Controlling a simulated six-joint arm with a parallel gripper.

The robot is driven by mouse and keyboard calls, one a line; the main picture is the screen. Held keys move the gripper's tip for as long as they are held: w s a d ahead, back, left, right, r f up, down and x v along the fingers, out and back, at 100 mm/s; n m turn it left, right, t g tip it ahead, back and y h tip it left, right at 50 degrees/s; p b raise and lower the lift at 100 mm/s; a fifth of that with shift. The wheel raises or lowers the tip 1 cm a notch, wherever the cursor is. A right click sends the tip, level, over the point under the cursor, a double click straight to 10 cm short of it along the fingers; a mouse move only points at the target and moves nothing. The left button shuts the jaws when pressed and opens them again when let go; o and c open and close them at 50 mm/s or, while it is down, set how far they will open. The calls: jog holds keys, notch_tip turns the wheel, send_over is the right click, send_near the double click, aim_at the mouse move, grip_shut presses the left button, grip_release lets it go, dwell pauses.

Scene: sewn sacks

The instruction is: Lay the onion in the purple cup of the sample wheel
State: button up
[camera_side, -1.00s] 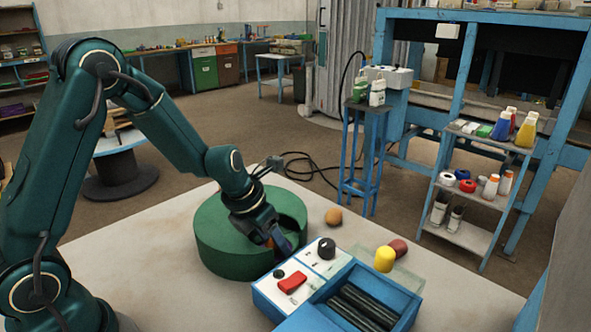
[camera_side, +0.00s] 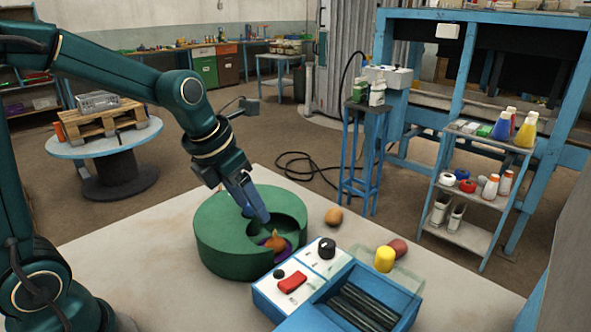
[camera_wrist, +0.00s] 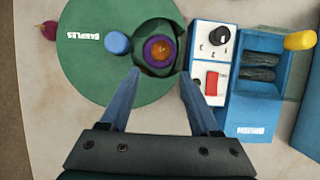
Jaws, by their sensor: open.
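The green sample wheel (camera_side: 225,235) lies on the table, with one opening in its top at the side near the blue box. The purple cup (camera_wrist: 147,49) shows inside that opening. The orange-brown onion (camera_side: 275,238) sits in the cup; from above, the onion (camera_wrist: 160,50) has purple around it. My gripper (camera_side: 262,218) is above the opening, clear of the onion. In the wrist view my gripper (camera_wrist: 160,76) has its fingers spread apart with nothing between them. The wheel's cover hides any other cups.
A blue knob (camera_wrist: 117,43) stands up on the wheel. The blue control box (camera_side: 290,285) with a red switch is close beside it. A brown round item (camera_side: 333,217), a yellow item (camera_side: 384,259) and a dark red item (camera_side: 398,247) lie to the right.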

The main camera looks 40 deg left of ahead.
jog(key=shift+s+d+r+m, duration=0.1)
jog(key=shift+s+r+m, duration=0.15)
jog(key=shift+m, duration=0.25)
jog(key=s+d+r+m, duration=0.1)
jog(key=s+m, duration=0.5)
jog(key=m, duration=1.1)
jog(key=s+d+r+m+t, duration=0.1)
jog(key=s+m, duration=0.6)
jog(key=m, duration=1.1)
jog(key=shift+d+r, duration=0.15)
jog(key=shift+d, duration=0.7)
